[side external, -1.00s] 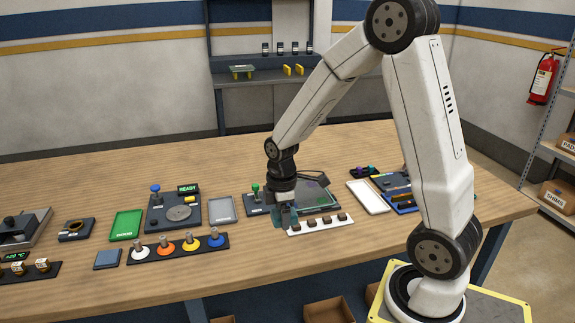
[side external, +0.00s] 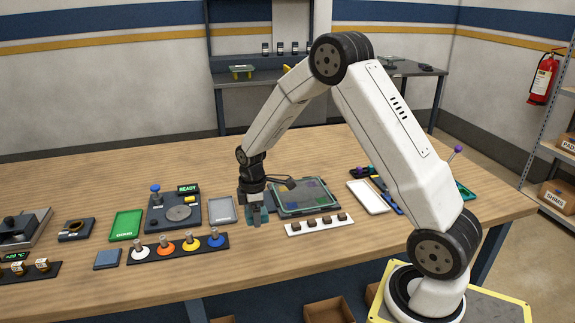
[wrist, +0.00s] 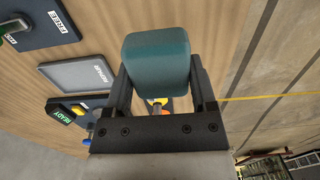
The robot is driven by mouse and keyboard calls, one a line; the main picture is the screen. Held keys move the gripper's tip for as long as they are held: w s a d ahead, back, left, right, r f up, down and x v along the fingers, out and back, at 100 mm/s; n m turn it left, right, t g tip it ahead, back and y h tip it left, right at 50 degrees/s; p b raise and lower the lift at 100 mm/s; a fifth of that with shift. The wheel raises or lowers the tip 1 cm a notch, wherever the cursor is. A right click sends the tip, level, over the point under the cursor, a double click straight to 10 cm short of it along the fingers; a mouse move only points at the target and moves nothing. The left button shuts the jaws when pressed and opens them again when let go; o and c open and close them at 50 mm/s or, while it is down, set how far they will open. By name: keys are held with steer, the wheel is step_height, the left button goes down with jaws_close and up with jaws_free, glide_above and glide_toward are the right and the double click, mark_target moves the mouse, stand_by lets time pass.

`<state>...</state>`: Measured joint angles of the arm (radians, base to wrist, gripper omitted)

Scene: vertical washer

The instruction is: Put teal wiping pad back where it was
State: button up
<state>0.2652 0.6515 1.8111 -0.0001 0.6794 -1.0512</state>
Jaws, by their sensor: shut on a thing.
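My gripper (side external: 254,218) is shut on the teal wiping pad (wrist: 156,62). In the wrist view the pad is a rounded teal block between the two dark fingers. In the side view a little teal (side external: 264,214) shows beside the fingers, and much of the pad is hidden. The gripper points down over the wooden table, between the grey tray (side external: 221,209) and the dark-framed panel with coloured patches (side external: 303,194). I cannot tell whether the pad touches the table.
A rack with several coloured knobs (side external: 178,248) and a flat blue-grey square (side external: 107,259) lie left. A READY station (side external: 173,213) and green tray (side external: 125,225) stand beyond. The front table edge is clear.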

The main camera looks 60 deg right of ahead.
glide_above(247, 237)
steer(key=shift+s+f, duration=0.2)
steer(key=shift+f, duration=1.9)
steer(key=shift+w+d+f, duration=0.1)
steer(key=shift+w+f, duration=0.15)
steer(key=shift+f, duration=1.6)
steer(key=shift+f, duration=0.2)
steer(key=o, duration=1.1)
steer(key=shift+r, duration=0.1)
step_height(247, 237, up, 12)
steer(key=shift+r, duration=0.1)
